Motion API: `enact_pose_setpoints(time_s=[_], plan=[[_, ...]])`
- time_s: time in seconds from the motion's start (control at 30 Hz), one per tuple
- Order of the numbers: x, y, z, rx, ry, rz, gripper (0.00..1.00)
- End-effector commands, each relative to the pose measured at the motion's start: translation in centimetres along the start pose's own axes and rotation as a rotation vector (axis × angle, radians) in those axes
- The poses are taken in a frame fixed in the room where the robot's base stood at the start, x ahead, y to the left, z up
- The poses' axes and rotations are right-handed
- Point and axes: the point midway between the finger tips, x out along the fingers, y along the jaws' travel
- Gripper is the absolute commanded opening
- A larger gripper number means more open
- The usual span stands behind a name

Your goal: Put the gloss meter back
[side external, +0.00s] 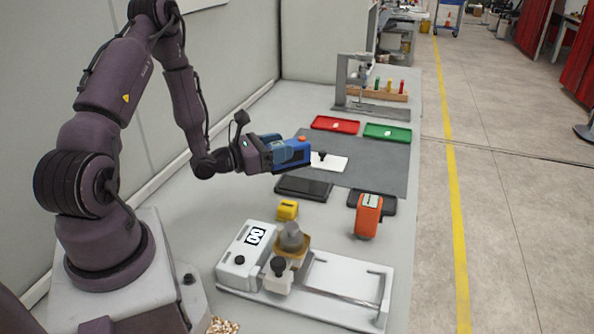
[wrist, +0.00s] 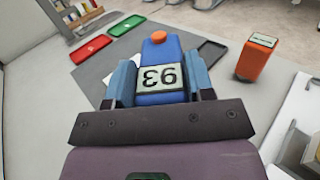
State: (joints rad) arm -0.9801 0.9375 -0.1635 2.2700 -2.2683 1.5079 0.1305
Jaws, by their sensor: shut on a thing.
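My gripper (side external: 272,156) is shut on a blue meter (side external: 294,151) and holds it above the bench, roughly level. In the wrist view the blue meter (wrist: 167,50) sits between the fingers, with an orange button at its far end and a lit number display facing the camera. No label shows which meter is the gloss meter. A black shallow tray (side external: 303,187) lies empty below the held meter. An orange meter (side external: 369,216) stands upright in front of a second black tray (side external: 386,204); it also shows in the wrist view (wrist: 254,60).
Red (side external: 335,124) and green (side external: 387,131) trays lie beyond. A white coater (side external: 340,282), a yellow block (side external: 287,209) and a grey stand (side external: 341,80) also occupy the bench.

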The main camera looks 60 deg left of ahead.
Motion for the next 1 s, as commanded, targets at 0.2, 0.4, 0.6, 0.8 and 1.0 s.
enact_pose_setpoints(time_s=[0.2,0.4,0.6,0.8,1.0], plan=[[3.7,1.9,-3.6,-0.002,-0.002,-0.002,0.1],[5.0,2.7,-5.3,0.0,-0.002,-0.001,0.1],[6.2,3.2,-7.3,-0.002,-0.001,-0.002,0.1],[6.0,3.2,-9.4,-0.001,-0.002,-0.001,0.1],[6.0,3.2,-9.4,0.0,-0.003,-0.001,0.1]])
